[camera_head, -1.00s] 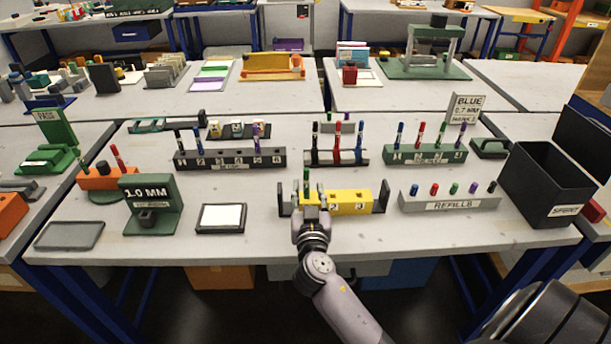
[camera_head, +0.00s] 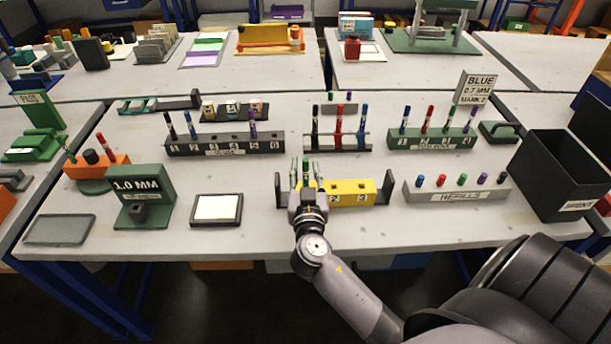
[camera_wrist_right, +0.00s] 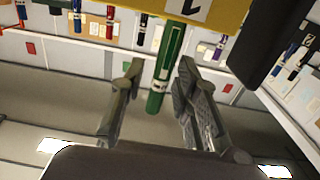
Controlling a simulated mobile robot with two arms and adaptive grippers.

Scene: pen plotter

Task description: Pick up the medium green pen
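A green pen (camera_head: 306,167) stands upright in the left end of the yellow numbered block (camera_head: 352,193) on the near table. My right gripper (camera_head: 305,172) is at that end of the block, with a finger on each side of the pen. In the right wrist view, the green pen (camera_wrist_right: 167,65) reaches from the yellow block (camera_wrist_right: 215,12) into the gap between the open fingers of my right gripper (camera_wrist_right: 160,72). Gaps show on both sides of the pen. The pen's lower part is hidden in the block. My left gripper is not in view.
Black end pieces flank the yellow block, the right one (camera_head: 383,188) close by. A grey refill rack (camera_head: 457,194) and a black spent bin (camera_head: 560,175) stand to the right. Pen racks (camera_head: 225,144) stand behind. A white pad (camera_head: 217,208) lies left, with bare table around it.

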